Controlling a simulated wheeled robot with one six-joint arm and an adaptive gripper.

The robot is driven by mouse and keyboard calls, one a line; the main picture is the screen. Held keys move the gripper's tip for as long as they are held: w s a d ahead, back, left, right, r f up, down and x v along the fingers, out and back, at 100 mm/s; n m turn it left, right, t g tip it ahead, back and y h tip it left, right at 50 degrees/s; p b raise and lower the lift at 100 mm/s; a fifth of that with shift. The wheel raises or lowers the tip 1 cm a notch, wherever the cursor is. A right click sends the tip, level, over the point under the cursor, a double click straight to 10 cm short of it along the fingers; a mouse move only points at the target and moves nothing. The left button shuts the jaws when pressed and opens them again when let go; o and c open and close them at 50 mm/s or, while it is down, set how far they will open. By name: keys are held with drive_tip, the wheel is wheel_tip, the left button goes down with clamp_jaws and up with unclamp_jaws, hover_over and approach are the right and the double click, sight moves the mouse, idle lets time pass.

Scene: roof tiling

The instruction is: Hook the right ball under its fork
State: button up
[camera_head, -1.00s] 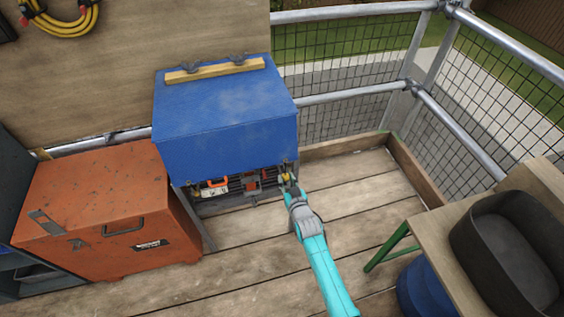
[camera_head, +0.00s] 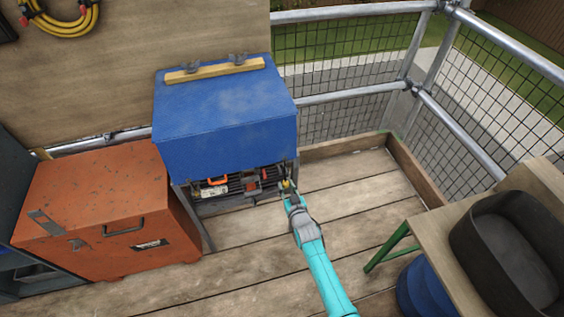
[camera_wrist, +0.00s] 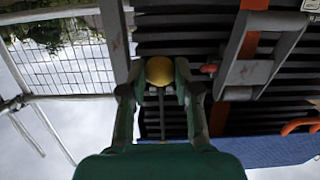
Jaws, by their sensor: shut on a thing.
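My gripper (camera_head: 288,190) is at the right front corner of the blue-covered rack, just below the cover's lower edge. In the wrist view its two green fingers (camera_wrist: 160,80) are shut on a round yellow ball (camera_wrist: 159,69). A thin dark strand or rod shows between the fingers near the ball. In the head view the ball is mostly hidden by the gripper. The right fork cannot be made out clearly in either view. The blue cover (camera_head: 228,110) drapes over the top and upper front of the rack.
Dark slats (camera_wrist: 225,50) and a grey bracket with orange parts (camera_wrist: 255,55) lie beside the fingers. An orange chest (camera_head: 100,210) stands left of the rack. Mesh railing runs behind and right. A wooden table with a dark tub (camera_head: 510,250) stands at right. Plank floor in front is clear.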

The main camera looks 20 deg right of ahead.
drive_tip(key=shift+f, duration=0.15)
idle(0.4)
drive_tip(key=shift+w+f, duration=0.1)
drive_tip(key=shift+w, duration=2.2)
drive_tip(key=shift+r, duration=0.9)
drive_tip(key=shift+w, duration=0.1)
drive_tip(key=o, duration=1.4)
drive_tip(key=shift+r, duration=0.1)
drive_tip(key=shift+s+f, duration=0.15)
drive_tip(key=shift+s, duration=1)
drive_tip(key=shift+s+f, duration=0.2)
drive_tip(key=shift+s, duration=1)
drive_tip(key=shift+s+f, duration=0.15)
drive_tip(key=shift+s, duration=1)
